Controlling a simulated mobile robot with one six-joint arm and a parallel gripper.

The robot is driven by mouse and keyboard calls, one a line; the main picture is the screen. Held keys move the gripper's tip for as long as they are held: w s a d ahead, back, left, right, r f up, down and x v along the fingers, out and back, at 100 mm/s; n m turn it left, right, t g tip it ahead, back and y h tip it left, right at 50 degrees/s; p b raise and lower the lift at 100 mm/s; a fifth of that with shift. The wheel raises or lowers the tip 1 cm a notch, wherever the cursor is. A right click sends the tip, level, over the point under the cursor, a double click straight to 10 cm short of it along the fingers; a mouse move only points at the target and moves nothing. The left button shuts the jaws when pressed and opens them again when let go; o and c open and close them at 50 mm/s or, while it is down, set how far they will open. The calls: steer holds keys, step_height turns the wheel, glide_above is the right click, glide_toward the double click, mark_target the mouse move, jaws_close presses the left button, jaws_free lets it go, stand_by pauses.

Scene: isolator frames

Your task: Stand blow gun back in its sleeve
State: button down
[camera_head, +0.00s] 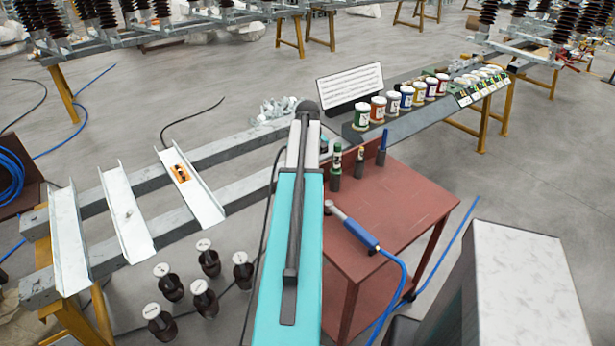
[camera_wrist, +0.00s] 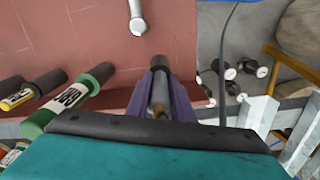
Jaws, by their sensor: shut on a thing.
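The blow gun (camera_head: 360,234) lies on the red table (camera_head: 425,205), with a silver nozzle, a blue handle and a blue hose trailing off. Its silver end (camera_wrist: 138,22) shows at the top of the wrist view, apart from my gripper. My gripper (camera_wrist: 159,85) has purple fingers shut on a grey cylindrical thing (camera_wrist: 158,98); whether this is a sleeve or a tool is unclear. In the head view my turquoise arm hides the gripper. Dark sleeves stand at the table's far side, one holding a green-topped tube (camera_head: 335,158). Which sleeve is the blow gun's is unclear.
A row of coloured jars (camera_head: 393,100) stands on a grey shelf behind the table. Dark cups (camera_head: 205,300) stand on the floor left of my arm. A pale block (camera_head: 520,290) is at the lower right. The table's right part is clear.

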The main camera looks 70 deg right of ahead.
steer(key=c, duration=1.5)
jaws_free()
steer(key=shift+o, duration=0.2)
steer(key=shift+r, duration=0.15)
steer(key=shift+r+b, duration=1.55)
steer(key=shift+r, duration=5.25)
